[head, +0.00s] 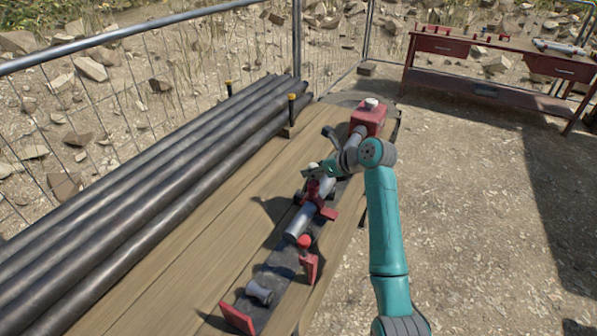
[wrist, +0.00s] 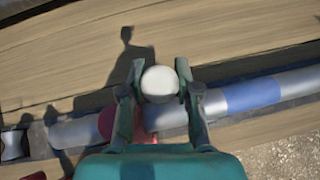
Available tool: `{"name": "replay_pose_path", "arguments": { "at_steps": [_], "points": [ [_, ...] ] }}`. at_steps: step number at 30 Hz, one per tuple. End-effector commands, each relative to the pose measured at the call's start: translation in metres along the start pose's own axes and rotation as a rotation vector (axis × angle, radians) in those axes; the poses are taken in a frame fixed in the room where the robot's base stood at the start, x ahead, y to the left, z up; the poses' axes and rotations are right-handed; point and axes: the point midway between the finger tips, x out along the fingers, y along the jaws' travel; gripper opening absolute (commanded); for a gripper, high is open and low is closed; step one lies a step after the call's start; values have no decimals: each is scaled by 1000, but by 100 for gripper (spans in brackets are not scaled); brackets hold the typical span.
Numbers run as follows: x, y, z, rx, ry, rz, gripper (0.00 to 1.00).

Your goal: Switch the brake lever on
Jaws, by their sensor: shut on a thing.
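My gripper (head: 320,171) is over the machine on the wooden table. In the wrist view its two fingers are shut on a round white knob (wrist: 160,84). The knob tops a lever above a red clamp-like part (head: 315,194) on the grey pipe (head: 299,224); the lever's shaft is mostly hidden by the gripper. A second lever with a red ball (head: 304,242) stands nearer the front, apart from the gripper. No label shows which one is the brake lever.
Several dark pipes (head: 150,190) lie along the left of the table, with yellow-capped posts (head: 291,110) beside them. A red machine head (head: 369,117) stands at the far end. A wire fence runs behind. A red workbench (head: 490,65) stands back right; the ground between is clear.

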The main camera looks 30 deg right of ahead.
Motion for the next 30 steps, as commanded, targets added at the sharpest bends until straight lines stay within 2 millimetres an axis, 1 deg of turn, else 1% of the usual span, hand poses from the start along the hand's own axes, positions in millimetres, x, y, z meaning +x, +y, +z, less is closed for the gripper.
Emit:
{"name": "replay_pose_path", "arguments": {
  "at_steps": [1,6,12,29,30],
  "points": [
    [-2,-2,-6,7,-13,1,0],
    [-7,-4,-14,12,-60,7,0],
    [-12,-5,-21,12,-67,9,0],
    [-14,-6,-28,13,-60,9,0],
    [-14,-6,-29,13,-60,9,34]
  ]
}}
